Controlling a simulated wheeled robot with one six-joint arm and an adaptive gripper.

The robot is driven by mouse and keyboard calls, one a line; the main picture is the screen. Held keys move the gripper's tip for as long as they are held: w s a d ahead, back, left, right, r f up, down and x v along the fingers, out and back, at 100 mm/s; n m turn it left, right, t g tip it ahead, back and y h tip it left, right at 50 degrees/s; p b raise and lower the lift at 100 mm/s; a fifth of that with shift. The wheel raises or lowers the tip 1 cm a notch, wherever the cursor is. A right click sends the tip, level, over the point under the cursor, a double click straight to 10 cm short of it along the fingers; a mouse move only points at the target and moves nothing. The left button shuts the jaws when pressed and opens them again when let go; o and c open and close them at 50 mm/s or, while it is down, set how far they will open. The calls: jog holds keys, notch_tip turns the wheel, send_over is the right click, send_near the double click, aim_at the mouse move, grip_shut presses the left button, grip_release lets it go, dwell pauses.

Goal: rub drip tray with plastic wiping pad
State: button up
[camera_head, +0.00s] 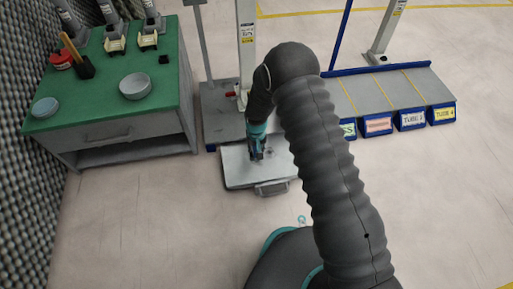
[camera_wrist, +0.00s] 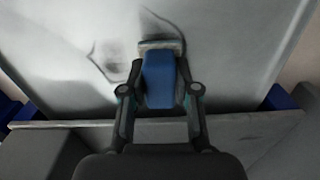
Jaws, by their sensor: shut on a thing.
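The drip tray (camera_head: 240,173) is a flat, pale grey, squarish tray low down in the middle of the head view, with dark smudges on its face. In the wrist view its pale surface (camera_wrist: 55,55) fills most of the picture and shows curved dark marks. My gripper (camera_head: 257,153) is over the tray. In the wrist view my gripper (camera_wrist: 161,92) is shut on the plastic wiping pad (camera_wrist: 160,70), a blue block with a grey far edge. The pad is over the tray's surface; I cannot tell whether it touches. In the head view the pad is mostly hidden by the gripper.
A green-topped bench (camera_head: 105,95) at left carries a bowl (camera_head: 135,86), a dish (camera_head: 45,107) and several devices. At right a grey rack (camera_head: 390,90) has blue labelled bins (camera_head: 411,120). A post (camera_head: 245,50) stands behind the tray. The floor in front is clear.

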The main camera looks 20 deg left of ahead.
notch_tip(320, 180, up, 2)
jog(key=shift+w+r, duration=0.1)
jog(key=shift+d+r+p, duration=0.15)
jog(key=shift+r+p, duration=0.4)
jog(key=shift+r, duration=0.1)
jog(key=shift+r+p, duration=1.05)
jog(key=shift+r, duration=1.15)
